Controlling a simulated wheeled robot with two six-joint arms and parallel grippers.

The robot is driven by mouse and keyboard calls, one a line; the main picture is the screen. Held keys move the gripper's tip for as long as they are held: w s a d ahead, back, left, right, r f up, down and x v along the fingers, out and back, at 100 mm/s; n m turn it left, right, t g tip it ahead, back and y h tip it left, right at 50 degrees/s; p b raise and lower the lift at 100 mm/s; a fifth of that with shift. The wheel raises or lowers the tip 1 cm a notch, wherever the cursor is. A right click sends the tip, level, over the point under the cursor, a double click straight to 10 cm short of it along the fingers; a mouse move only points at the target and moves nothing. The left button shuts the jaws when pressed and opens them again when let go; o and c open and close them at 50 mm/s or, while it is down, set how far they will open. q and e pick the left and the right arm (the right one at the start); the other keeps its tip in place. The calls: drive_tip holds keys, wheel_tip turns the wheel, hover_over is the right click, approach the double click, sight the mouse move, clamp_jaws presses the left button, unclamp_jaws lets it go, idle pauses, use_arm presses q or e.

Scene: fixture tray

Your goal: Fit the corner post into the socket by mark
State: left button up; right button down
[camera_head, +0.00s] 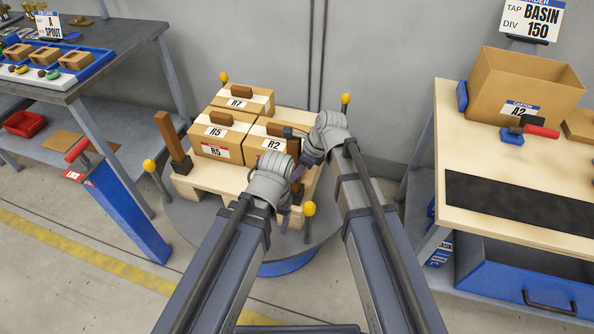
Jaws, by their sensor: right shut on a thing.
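A brown wooden corner post (172,136) stands upright in a dark base at the left corner of the pallet (203,189). A second brown post (297,187) shows in part at the right front of the pallet, between my wrists. My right gripper (304,164) reaches in over the pallet's right side and is shut on this second post, mostly hidden by my wrists. My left gripper (290,205) is low at the pallet's front right corner; its fingers are too hidden to read. The socket and its mark cannot be made out there.
Cartons R7 (250,103), R5 (213,152) and R2 (258,157) stand on the pallet, on a round grey platform (190,215) with yellow-knobbed rods. A wooden bench (550,180) with an open carton (530,82) is at right, a grey bench (110,42) at left.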

drive_tip(key=shift+f+b, duration=0.9)
drive_tip(key=shift+f, duration=0.05)
drive_tip(key=shift+c, duration=1.8)
unclamp_jaws()
drive_tip(key=p+v, duration=0.7)
drive_tip(key=v, duration=0.1)
drive_tip(key=shift+a+f, duration=0.1)
